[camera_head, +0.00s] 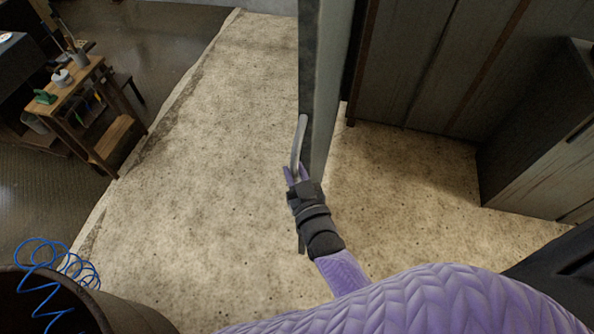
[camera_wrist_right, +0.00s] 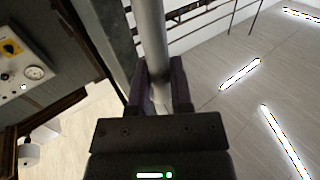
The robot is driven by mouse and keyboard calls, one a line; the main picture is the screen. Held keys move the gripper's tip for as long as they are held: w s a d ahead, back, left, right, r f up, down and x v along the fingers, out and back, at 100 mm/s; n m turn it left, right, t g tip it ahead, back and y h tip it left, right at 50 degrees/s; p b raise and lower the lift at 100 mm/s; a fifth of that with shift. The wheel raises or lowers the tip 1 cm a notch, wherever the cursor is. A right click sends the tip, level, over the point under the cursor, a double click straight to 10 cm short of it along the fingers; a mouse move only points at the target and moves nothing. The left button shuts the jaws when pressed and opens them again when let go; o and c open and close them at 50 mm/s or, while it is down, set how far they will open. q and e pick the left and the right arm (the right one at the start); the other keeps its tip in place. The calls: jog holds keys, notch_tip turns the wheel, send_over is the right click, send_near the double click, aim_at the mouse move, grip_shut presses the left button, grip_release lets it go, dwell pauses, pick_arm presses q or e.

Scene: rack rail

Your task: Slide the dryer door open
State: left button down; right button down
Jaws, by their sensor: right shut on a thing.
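The dryer door (camera_head: 330,70) stands edge-on at the upper middle of the head view, a tall grey-green panel. A curved metal handle (camera_head: 299,138) is fixed on its edge side. My right gripper (camera_head: 293,175) is at the lower part of the handle, its fingers closed around it. In the right wrist view the handle (camera_wrist_right: 150,40) runs as a grey bar down between the two dark fingers of the right gripper (camera_wrist_right: 163,90). The door edge (camera_wrist_right: 105,50) is beside it on the left. My left gripper is not in view.
Tall panelled cabinets (camera_head: 440,70) stand right of the door, with a low box-like unit (camera_head: 545,140) at the far right. A wooden cart (camera_head: 75,100) is at the left. A dark bin with a blue coil (camera_head: 50,270) is at the lower left. Pale floor (camera_head: 220,150) left of the door is clear.

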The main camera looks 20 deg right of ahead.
jog(key=c, duration=1)
grip_release()
jog(key=shift+a, duration=0.2)
jog(key=o, duration=0.4)
jog(key=shift+w+a, duration=0.15)
jog(key=shift+a, duration=0.1)
jog(key=shift+o, duration=0.2)
jog(key=s, duration=1)
jog(key=shift+p, duration=0.45)
jog(key=shift+d, duration=0.15)
